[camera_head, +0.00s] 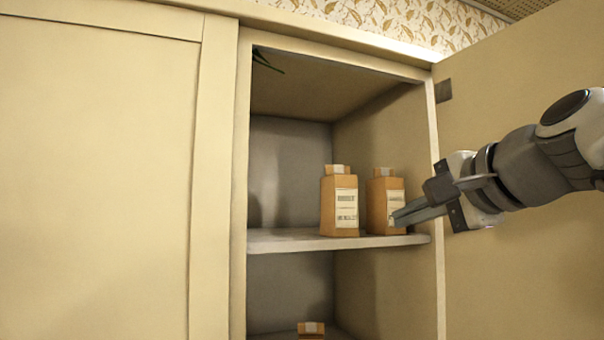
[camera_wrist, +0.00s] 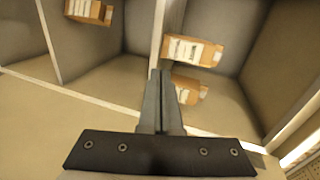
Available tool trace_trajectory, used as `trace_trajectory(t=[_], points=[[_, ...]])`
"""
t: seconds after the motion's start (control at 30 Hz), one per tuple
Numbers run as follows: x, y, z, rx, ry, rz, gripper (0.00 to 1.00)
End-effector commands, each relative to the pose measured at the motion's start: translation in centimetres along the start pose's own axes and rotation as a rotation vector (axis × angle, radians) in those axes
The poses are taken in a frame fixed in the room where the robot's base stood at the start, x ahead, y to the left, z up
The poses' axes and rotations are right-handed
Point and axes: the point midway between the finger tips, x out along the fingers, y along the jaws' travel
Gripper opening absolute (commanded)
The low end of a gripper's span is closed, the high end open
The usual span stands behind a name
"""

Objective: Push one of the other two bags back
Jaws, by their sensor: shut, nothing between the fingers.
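Two brown paper bags with pale labels stand upright on the cupboard shelf (camera_head: 290,241). The left bag (camera_head: 339,205) is near the shelf's front edge; the right bag (camera_head: 379,203) is beside it, near the right wall. My gripper (camera_head: 397,219) is shut and empty, its fingertips in front of the right bag's lower label; I cannot tell if they touch. A third bag (camera_head: 311,328) shows only its top on the level below. In the wrist view the shut fingers (camera_wrist: 161,72) point toward the shelf, partly covering the nearer bag (camera_wrist: 187,89), with another bag (camera_wrist: 194,50) beyond.
The open cupboard door (camera_head: 520,245) stands on the right, behind my arm. A closed door (camera_head: 95,180) is on the left. The shelf's left part is clear. A green leafy thing (camera_head: 266,62) hangs at the upper left of the opening.

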Motion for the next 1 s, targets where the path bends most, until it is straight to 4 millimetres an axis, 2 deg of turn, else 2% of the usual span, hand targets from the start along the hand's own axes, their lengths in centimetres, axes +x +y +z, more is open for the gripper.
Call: trace_trajectory(t=[0.03,0.2,0.47,1.0], points=[[-0.4,-1.6,-0.4,0.02,0.003,-0.022,0.0],[-0.8,-3.3,-0.8,0.058,0.003,-0.056,0.0],[0.2,-3.1,-0.7,0.058,0.002,-0.056,0.0],[3.4,-2.6,-0.7,0.057,0.002,-0.055,0.0]])
